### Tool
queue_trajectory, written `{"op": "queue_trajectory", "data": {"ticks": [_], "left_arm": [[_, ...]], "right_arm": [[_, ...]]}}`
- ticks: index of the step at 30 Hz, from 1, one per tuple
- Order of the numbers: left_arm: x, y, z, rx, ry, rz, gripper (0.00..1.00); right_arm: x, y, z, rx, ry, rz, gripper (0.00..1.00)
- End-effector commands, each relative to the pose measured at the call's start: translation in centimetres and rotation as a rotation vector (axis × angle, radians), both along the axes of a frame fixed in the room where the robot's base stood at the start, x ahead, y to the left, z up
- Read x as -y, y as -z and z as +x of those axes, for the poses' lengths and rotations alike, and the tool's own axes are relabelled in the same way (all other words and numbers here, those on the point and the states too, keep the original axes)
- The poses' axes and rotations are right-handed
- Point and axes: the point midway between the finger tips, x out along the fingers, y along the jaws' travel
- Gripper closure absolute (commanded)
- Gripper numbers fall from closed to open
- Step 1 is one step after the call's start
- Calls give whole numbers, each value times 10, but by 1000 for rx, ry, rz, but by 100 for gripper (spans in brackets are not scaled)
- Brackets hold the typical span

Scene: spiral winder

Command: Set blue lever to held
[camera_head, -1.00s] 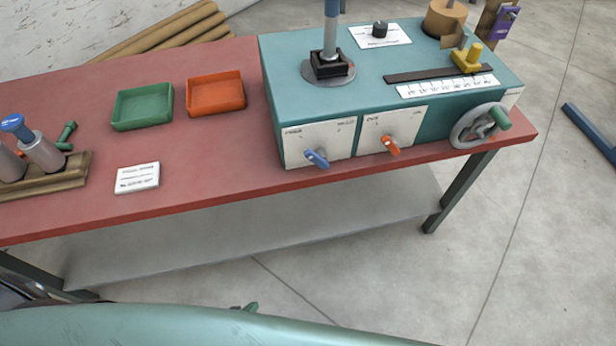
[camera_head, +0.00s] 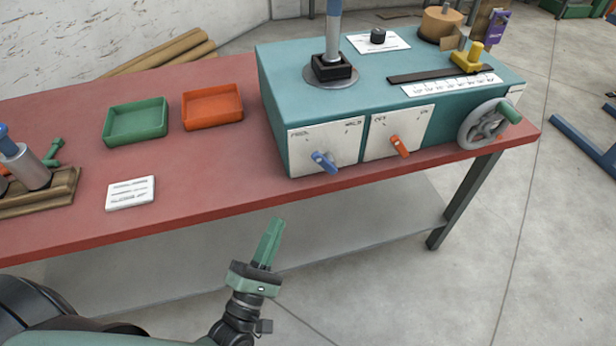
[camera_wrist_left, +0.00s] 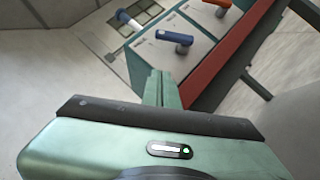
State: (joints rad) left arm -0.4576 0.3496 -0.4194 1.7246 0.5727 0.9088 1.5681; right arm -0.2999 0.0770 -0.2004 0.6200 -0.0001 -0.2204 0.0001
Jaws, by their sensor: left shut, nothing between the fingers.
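The blue lever (camera_head: 324,161) sits on a white plate (camera_head: 326,146) at the left of the teal machine's front face. The plate's label reads "FREE" at left and "HELD" at right, in small print. The lever's handle slants down to the right. It also shows in the left wrist view (camera_wrist_left: 175,39), apart from my fingers. My left gripper (camera_head: 275,226) is shut and empty, in front of the table edge, below and left of the lever. Its fingers also show in the left wrist view (camera_wrist_left: 159,88). My right gripper is not in view.
An orange lever (camera_head: 399,145) is on the neighbouring plate, right of the blue one. A grey handwheel (camera_head: 483,126) is at the machine's right end. Green (camera_head: 136,123) and orange (camera_head: 212,107) trays and a white card (camera_head: 131,193) lie on the red table. Space before the levers is clear.

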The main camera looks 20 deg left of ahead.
Motion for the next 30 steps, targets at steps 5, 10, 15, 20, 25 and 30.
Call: {"op": "queue_trajectory", "data": {"ticks": [5, 10, 15, 20, 25, 30], "left_arm": [[0, -4, 6, 1, -1, 2, 100], [2, -16, 30, 4, -3, 2, 100], [6, -32, 64, 3, -2, 1, 100], [8, -44, 94, 3, -2, 2, 100], [26, -58, 104, 0, -2, 1, 100], [34, -62, 109, -3, -1, 2, 100]], "right_arm": [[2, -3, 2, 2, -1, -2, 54], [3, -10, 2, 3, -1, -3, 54], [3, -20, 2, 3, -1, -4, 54], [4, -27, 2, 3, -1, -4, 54], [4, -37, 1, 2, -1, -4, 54], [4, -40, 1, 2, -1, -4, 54]]}}
